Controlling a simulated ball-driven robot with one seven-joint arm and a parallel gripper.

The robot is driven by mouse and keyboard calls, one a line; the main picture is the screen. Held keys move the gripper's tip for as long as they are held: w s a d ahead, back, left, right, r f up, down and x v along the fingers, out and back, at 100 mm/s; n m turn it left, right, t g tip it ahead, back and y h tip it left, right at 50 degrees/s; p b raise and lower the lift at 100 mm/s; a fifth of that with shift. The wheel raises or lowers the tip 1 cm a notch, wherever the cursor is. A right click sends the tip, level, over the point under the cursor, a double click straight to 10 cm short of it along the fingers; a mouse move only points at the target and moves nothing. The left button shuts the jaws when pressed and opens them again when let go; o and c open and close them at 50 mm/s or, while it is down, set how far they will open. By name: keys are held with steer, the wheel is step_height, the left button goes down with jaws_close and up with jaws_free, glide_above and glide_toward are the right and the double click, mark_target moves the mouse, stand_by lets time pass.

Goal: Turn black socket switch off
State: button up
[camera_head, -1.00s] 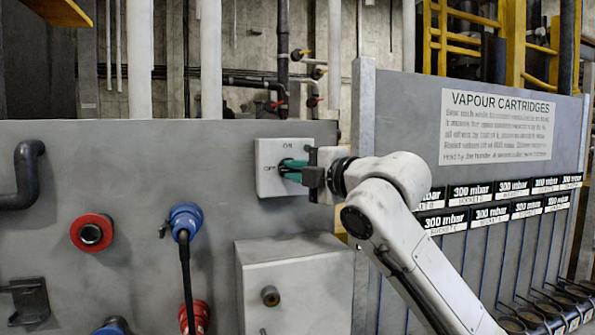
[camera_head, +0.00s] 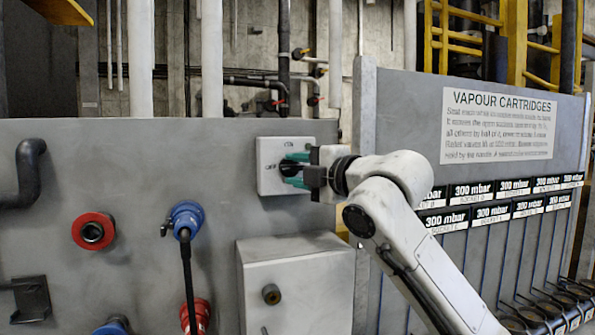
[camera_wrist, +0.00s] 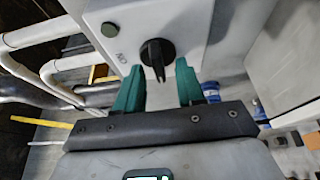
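The black switch knob (camera_wrist: 157,53) sits on a light grey switch plate (camera_head: 268,150) on the panel; the plate also shows in the wrist view (camera_wrist: 190,20). "ON" is printed at the plate's top in the head view, and a label lies to the left of the knob. My gripper (camera_head: 290,169) is at the plate with its green fingers spread, one above the other. In the wrist view my gripper (camera_wrist: 159,67) is open, and the knob's narrow grip points down between the fingertips, with gaps visible on both sides.
A grey box (camera_head: 296,275) juts out below the switch. Left of it are a blue plug (camera_head: 186,217) with a black cable and a red-ringed socket (camera_head: 93,231). The vapour cartridge board (camera_head: 455,100) stands to the right. The panel directly left of the plate is clear.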

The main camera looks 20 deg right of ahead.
steer(key=b+v, duration=0.2)
steer(key=v, duration=0.8)
steer(key=shift+s, duration=0.3)
steer(key=shift+d, duration=0.1)
